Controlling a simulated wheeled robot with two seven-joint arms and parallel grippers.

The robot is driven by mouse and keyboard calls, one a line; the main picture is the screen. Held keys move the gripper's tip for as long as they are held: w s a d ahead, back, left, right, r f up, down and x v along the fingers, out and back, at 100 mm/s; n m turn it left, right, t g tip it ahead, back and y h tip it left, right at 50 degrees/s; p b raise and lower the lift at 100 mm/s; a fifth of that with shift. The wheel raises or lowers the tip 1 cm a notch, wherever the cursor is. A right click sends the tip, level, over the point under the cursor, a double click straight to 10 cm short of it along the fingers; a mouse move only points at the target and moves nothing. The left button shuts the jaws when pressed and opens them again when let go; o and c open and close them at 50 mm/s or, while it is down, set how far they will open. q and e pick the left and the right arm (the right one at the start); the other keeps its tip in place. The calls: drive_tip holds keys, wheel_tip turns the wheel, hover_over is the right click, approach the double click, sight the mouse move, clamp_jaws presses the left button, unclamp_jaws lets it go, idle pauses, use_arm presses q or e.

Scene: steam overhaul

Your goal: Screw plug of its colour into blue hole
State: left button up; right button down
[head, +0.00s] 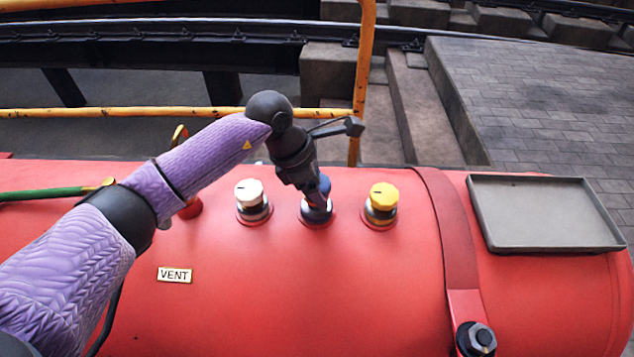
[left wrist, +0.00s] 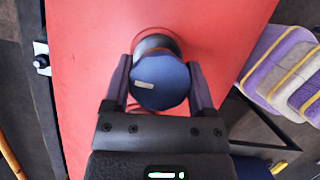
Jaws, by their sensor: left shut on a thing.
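A blue plug (head: 325,186) stands at the middle fitting on top of the red boiler. My left gripper (head: 315,197) reaches down over it and is shut on it. In the left wrist view the plug's faceted blue head (left wrist: 165,86), with a small pale mark, sits between the two fingers (left wrist: 160,72). The collar (head: 317,217) under the plug shows only partly, and the hole itself is hidden. I cannot tell how deep the plug sits. My right gripper is not in view.
A white plug (head: 249,193) stands left of the blue one and a yellow plug (head: 383,196) stands right. A red fitting (head: 190,208) is partly behind my left arm. An empty grey tray (head: 545,249) lies at right. A yellow railing (head: 362,80) rises behind.

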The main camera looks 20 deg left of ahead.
use_arm(q)
drive_tip(key=shift+f+b, duration=0.4)
drive_tip(key=shift+f, duration=0.2)
drive_tip(key=shift+f, duration=0.1)
idle(0.4)
drive_tip(key=shift+f, duration=0.3)
idle(0.3)
drive_tip(key=o, duration=1.3)
